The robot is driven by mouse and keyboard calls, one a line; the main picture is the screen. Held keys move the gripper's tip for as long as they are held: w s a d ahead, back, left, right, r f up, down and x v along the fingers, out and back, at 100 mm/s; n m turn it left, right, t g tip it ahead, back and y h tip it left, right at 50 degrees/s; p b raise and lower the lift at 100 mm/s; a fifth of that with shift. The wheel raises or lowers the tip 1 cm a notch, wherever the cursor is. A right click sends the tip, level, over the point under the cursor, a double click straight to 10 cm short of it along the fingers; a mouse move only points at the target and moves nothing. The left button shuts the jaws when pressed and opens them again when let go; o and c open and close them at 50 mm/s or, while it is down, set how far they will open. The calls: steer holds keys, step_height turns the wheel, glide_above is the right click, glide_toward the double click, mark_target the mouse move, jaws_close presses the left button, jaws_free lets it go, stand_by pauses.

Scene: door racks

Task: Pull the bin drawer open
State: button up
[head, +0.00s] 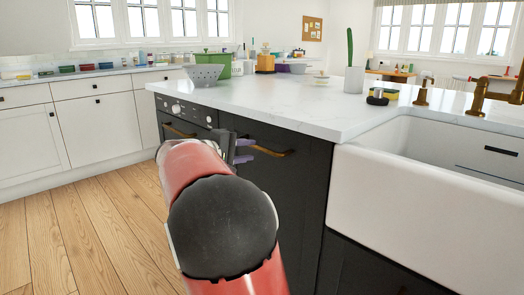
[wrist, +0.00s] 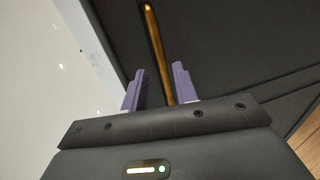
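The bin drawer (head: 290,195) appears to be the dark front under the white worktop, left of the sink, and looks shut. Its brass bar handle (head: 278,153) runs along the top of that front; it also shows in the wrist view (wrist: 155,45). My gripper (head: 247,150) is at the handle's left end, its two purple fingers apart. In the wrist view my gripper (wrist: 160,70) is open, and the handle's near end appears between the fingers. I cannot tell whether the fingers reach around the bar. My red arm hides part of the lower front.
A white apron sink (head: 410,208) adjoins the drawer on the right. The island worktop (head: 290,100) overhangs the drawer front. An oven with knobs (head: 185,110) is to the left. Wooden floor (head: 90,235) is clear at the left.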

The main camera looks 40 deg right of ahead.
mark_target(261, 149)
steer(key=x, duration=0.6)
steer(key=shift+d+f, duration=0.15)
steer(key=shift+d, duration=0.15)
jaws_close()
